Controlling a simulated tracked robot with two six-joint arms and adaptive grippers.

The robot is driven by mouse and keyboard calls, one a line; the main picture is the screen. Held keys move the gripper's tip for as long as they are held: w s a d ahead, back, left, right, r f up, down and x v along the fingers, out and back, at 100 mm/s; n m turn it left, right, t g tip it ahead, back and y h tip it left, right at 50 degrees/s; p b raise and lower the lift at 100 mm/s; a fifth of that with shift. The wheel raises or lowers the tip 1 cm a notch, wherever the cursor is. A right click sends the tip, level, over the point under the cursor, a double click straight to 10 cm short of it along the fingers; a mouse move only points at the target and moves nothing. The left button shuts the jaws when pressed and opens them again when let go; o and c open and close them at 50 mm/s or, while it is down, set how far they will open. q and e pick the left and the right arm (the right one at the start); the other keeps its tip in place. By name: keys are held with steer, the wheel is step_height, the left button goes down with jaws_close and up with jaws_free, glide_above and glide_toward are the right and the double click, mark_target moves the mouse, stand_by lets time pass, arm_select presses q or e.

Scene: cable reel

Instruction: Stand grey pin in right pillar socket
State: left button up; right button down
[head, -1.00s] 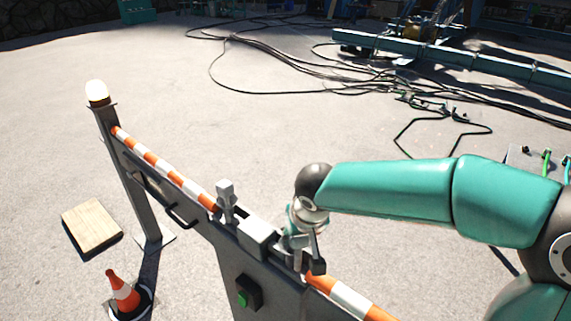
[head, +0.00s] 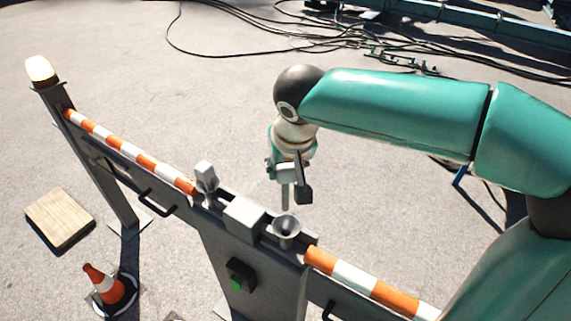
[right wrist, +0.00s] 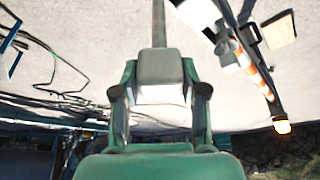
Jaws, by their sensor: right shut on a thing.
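My right gripper (head: 287,175) is shut on the grey pin. The pin's shaft (head: 287,194) hangs below it, apart from the socket, above the far side of the barrier. In the right wrist view the pin's block head (right wrist: 160,66) sits between the two fingers, with its shaft pointing to the top of the picture. The right pillar socket (head: 287,229) is a grey funnel, open and empty-looking, below the gripper and near the pin's lower end in the picture. My left gripper is out of view.
A grey box (head: 243,214) sits on the pillar top between socket and second pin. Striped bars (head: 345,276) run along the barrier. A lamp post (head: 40,70), cone (head: 100,283) and wooden board (head: 60,218) stand left. Cables lie behind on open ground.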

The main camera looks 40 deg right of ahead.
steer(key=b, duration=0.3)
glide_above(287, 202)
steer(key=shift+w+f, duration=0.2)
steer(key=shift+f, duration=2.05)
step_height(287, 202, down, 6)
steer(key=b, duration=0.6)
steer(key=shift+f, duration=0.15)
steer(key=c, duration=0.5)
jaws_free()
steer(key=shift+c, duration=0.2)
steer(key=v, duration=1.2)
